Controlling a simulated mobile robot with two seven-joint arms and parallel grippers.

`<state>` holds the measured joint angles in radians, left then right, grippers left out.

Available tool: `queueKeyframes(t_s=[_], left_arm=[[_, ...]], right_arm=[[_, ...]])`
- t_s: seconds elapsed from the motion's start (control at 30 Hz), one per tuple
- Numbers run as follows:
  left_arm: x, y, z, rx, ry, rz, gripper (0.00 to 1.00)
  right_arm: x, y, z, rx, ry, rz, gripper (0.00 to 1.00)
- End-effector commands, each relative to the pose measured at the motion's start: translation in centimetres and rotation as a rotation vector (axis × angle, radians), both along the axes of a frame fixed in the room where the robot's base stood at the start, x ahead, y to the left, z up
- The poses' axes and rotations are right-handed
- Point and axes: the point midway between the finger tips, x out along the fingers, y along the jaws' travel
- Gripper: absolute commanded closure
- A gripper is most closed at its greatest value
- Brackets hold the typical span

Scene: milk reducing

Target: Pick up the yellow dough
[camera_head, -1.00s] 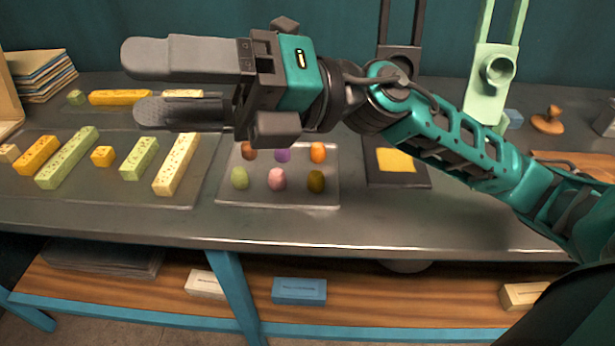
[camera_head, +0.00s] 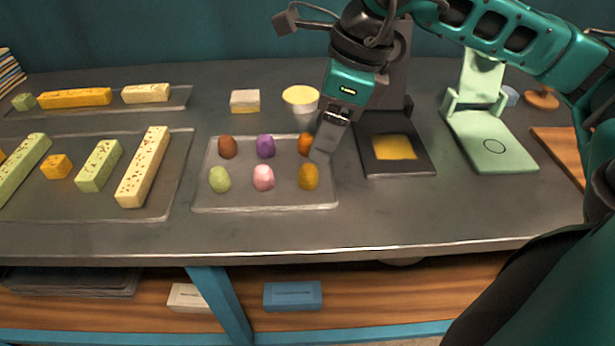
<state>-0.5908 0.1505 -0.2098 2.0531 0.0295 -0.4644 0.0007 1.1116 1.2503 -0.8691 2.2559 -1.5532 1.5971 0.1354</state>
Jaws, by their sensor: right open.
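A small clear tray (camera_head: 265,208) holds several egg-shaped dough pieces in two rows. The golden-yellow dough (camera_head: 308,177) lies at the front right of the tray. Behind it is an orange dough (camera_head: 304,145), partly covered by my right gripper. My right gripper (camera_head: 321,153) points down over the tray's right edge, just behind and to the right of the yellow dough. It is open and holds nothing visible; its fingers overlap in this view, so the gap is hard to see. My left gripper is not in view.
Brown (camera_head: 228,147), purple (camera_head: 265,146), green (camera_head: 219,179) and pink (camera_head: 263,177) doughs share the tray. A yellow-topped cup (camera_head: 301,98) stands behind. A dark press (camera_head: 374,161) with a yellow square and a green press (camera_head: 491,154) stand right. Bars lie on trays left. The front table strip is clear.

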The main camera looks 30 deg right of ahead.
Motion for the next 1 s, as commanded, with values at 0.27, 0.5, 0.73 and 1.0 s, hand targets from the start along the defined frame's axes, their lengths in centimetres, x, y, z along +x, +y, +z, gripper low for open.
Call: queueKeyframes(t_s=[0.27,0.5,0.73,1.0], left_arm=[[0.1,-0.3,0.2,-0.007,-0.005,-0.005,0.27],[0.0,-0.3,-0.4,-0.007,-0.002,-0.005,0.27],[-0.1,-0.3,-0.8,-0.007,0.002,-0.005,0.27],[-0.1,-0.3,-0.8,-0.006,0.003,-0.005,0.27]], right_arm=[[0.5,0.7,-3.0,0.003,0.001,0.002,0.34],[0.7,1.1,-6.3,0.003,0.003,0.002,0.34],[1.2,1.5,-8.0,0.004,0.0,0.003,0.34],[1.2,1.5,-8.0,0.004,0.0,0.003,0.42]])
